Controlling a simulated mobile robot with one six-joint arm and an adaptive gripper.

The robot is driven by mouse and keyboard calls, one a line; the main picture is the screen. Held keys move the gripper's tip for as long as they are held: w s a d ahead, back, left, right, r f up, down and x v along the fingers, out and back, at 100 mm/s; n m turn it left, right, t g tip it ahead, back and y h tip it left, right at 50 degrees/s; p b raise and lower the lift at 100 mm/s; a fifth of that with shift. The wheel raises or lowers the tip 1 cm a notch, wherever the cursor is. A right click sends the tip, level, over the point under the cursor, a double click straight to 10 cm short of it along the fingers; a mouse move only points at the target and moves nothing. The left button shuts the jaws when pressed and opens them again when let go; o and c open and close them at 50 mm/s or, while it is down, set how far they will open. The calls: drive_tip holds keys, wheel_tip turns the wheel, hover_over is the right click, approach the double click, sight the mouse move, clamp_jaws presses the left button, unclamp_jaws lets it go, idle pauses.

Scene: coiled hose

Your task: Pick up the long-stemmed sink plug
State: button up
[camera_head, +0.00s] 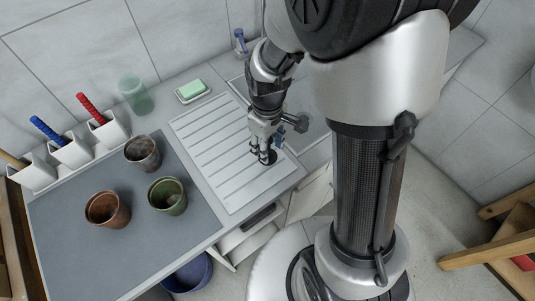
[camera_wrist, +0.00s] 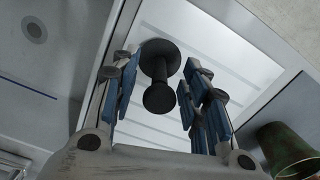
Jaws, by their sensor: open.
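The dark sink plug (camera_head: 271,158) stands on the ribbed drainboard (camera_head: 208,143), its round base against the surface. In the wrist view the plug (camera_wrist: 160,97) shows its long stem pointing toward the camera, with the wider disc behind it. My gripper (camera_head: 263,152) points down over the plug, with its fingers apart. In the wrist view my gripper (camera_wrist: 160,72) has blue-padded fingers on both sides of the plug, with gaps between pads and stem. I cannot tell how far down the stem the fingertips reach. In the head view the fingers hide most of the stem.
Brown (camera_head: 107,209), grey-brown (camera_head: 143,153) and green (camera_head: 168,195) pots stand on a grey mat (camera_head: 75,237) to the left. A green soap (camera_head: 191,89) on a dish and a greenish glass (camera_head: 135,94) are behind. The drainboard around the plug is clear.

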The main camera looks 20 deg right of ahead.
drive_tip(key=shift+f, duration=0.1)
drive_tip(key=shift+c, duration=0.2)
clamp_jaws()
